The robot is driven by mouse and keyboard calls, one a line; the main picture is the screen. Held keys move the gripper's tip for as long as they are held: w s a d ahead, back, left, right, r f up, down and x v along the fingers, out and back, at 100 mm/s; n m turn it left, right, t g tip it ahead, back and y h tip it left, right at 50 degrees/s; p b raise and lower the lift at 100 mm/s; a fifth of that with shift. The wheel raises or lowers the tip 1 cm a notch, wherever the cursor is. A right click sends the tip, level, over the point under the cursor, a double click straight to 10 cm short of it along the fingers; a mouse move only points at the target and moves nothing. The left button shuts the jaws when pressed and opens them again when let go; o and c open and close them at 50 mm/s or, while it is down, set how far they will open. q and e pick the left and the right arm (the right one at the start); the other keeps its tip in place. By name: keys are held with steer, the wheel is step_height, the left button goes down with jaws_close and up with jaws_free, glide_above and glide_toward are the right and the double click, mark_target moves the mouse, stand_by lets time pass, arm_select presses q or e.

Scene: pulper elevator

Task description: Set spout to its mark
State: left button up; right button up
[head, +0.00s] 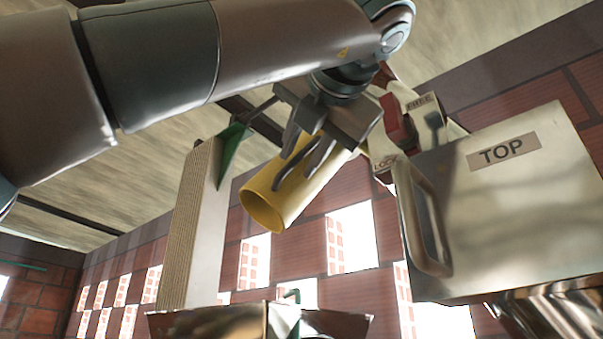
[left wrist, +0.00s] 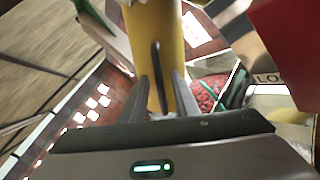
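The spout is a yellow tube (head: 267,204), tilted, with its open mouth toward the lower left. It also shows in the left wrist view (left wrist: 152,30), with a thin dark bar (left wrist: 157,70) along it. My left gripper (head: 307,165) is at the tube; its fingers (left wrist: 160,82) stand on either side of the bar, with a visible gap between them. Whether a finger touches the tube I cannot tell. A green wedge (head: 231,150), possibly the mark, is beside the top of a pale ribbed post (head: 194,225). My right gripper is not in view.
A red lever (head: 392,118) is right of my gripper, between plates reading FREE (head: 419,102) and LOCK (head: 385,163). A metal box (head: 520,215) labelled TOP, with a handle (head: 426,220), fills the right. A shiny metal vessel (head: 215,322) is below. Room lies open at left.

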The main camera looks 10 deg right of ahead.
arm_select(q)
steer(key=s+d+b, duration=0.1)
steer(key=s+b, duration=0.3)
steer(key=s, duration=1.3)
